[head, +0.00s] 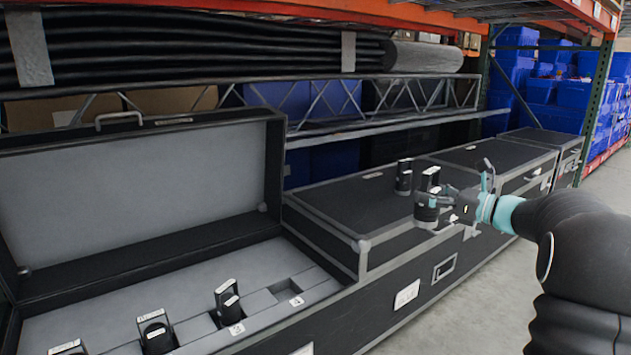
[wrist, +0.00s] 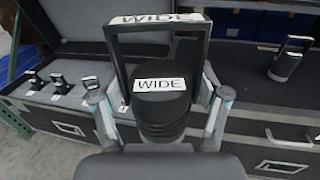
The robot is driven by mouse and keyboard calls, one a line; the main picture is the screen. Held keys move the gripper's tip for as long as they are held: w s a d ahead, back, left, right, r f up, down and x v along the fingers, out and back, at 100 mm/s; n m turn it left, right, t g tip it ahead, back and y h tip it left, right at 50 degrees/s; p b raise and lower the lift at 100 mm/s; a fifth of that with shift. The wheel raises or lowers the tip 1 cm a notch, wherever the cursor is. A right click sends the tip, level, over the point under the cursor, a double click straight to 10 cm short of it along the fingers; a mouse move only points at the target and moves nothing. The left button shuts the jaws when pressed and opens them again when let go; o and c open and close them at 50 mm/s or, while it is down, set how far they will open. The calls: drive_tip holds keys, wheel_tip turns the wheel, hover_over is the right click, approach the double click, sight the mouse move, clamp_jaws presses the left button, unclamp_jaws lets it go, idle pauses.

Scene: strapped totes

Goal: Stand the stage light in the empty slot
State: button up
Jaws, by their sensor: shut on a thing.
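My gripper (head: 440,205) is shut on a black stage light (head: 427,210) and holds it over the front part of a closed black case. In the wrist view the held stage light (wrist: 160,112) sits between the two fingers, with a "WIDE" label on its body and another on its handle frame. The open case (head: 185,262) at the left has a grey foam insert with a row of slots. Several lights, such as the nearest one (head: 228,302), stand in it. The empty slot (head: 285,289) is at the right end of the row. My gripper is well to the right of it.
Another light (head: 404,176) stands on the closed case top (head: 345,205), just behind the held one. The open case's raised lid (head: 140,180) stands behind the slots. A shelf with a metal truss (head: 400,97) runs above the cases. Grey floor is clear at the right.

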drive_tip(key=s+a+f+m+t+h, duration=0.1)
drive_tip(key=s+a+f, duration=0.2)
drive_tip(key=f, duration=1)
drive_tip(key=s+a+f+m+t+h, duration=0.1)
drive_tip(key=s+a+f, duration=0.3)
drive_tip(key=f, duration=1)
drive_tip(key=s+a+f+m+t+h+p, duration=0.1)
drive_tip(key=s+a+f, duration=0.3)
drive_tip(key=f, duration=0.9)
drive_tip(key=shift+s+a+f+m+t+h, duration=0.3)
drive_tip(key=shift+f+m+t+h, duration=0.1)
drive_tip(key=shift+h, duration=0.4)
